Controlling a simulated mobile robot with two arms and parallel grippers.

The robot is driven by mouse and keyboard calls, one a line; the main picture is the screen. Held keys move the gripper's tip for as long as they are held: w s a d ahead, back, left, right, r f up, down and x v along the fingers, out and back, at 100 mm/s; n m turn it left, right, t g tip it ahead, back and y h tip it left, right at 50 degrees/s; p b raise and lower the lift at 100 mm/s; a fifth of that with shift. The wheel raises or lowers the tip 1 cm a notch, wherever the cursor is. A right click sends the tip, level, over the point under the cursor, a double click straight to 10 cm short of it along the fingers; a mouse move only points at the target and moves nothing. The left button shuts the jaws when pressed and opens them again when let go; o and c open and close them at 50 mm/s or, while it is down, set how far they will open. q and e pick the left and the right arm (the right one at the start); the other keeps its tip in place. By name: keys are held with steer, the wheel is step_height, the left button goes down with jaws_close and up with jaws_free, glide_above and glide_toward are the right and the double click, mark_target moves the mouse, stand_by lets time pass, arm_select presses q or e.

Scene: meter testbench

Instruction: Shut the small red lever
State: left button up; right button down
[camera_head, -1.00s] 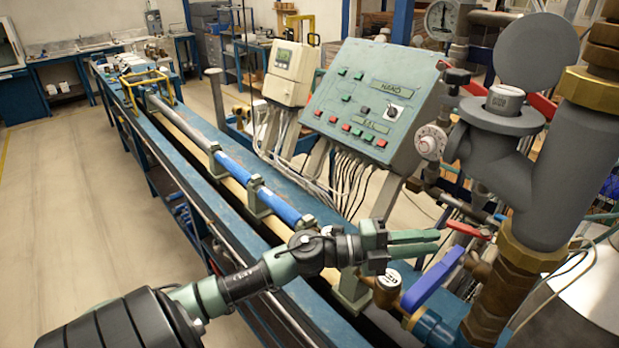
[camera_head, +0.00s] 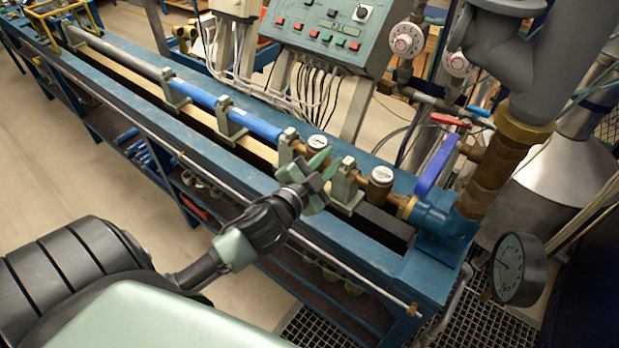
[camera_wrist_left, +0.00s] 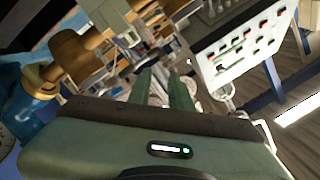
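The small red lever (camera_head: 450,120) sits on a thin pipe behind the bench's right end, beyond the larger blue lever (camera_head: 436,165). My left gripper (camera_head: 328,162) is over the bench by the brass meter fittings, to the left of and nearer than the red lever, well apart from it. Its two green fingers also show in the left wrist view (camera_wrist_left: 162,88), with a gap and nothing held between them. I cannot make out the red lever in the left wrist view. My right gripper is in neither view.
The blue bench (camera_head: 385,235) carries a blue pipe (camera_head: 255,126) and brass meters (camera_head: 380,180). A thick brown pipe (camera_head: 487,180) rises right of the levers. A control panel (camera_head: 325,35) stands behind. A dial gauge (camera_head: 517,268) is at the lower right.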

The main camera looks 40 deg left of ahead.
arm_select(q)
steer(key=s+f, duration=0.1)
steer(key=s+f+n+g+y, duration=0.1)
steer(key=f, duration=0.1)
steer(key=s+a+f+n+g, duration=0.1)
steer(key=shift+s+f, duration=0.1)
steer(key=shift+f, duration=0.25)
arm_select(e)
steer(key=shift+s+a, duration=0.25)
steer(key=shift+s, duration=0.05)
arm_select(q)
steer(key=shift+c, duration=0.3)
